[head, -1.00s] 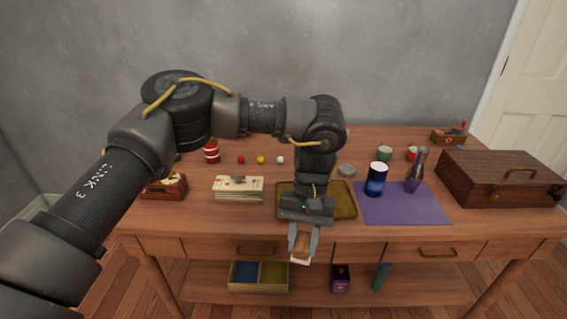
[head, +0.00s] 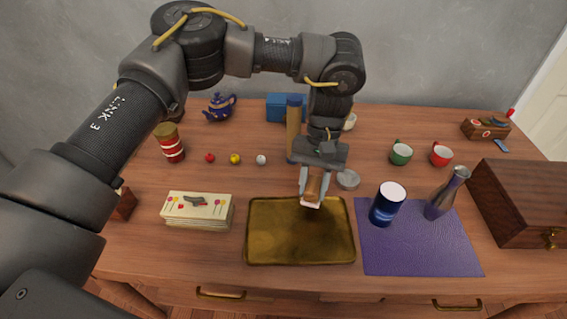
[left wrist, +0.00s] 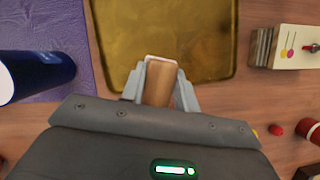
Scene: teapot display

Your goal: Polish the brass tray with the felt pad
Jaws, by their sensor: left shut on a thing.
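The brass tray (head: 298,251) lies flat on the table, a shallow golden rectangle with a raised rim. My left gripper (head: 314,192) is shut on the felt pad (head: 311,204), a wooden block with a white felt underside. The pad appears above the tray's far rim, right of its middle; its exact height is hard to judge. In the left wrist view the pad (left wrist: 160,84) sits between both fingers, and the tray (left wrist: 170,28) lies beyond it. The tray looks empty. My right gripper is not in view.
A purple mat (head: 413,252) with a dark blue cup (head: 388,205) and a metallic vase (head: 446,193) lies right of the tray. A round grey tin (head: 347,180) and a tall wooden thing (head: 293,130) stand close behind the gripper.

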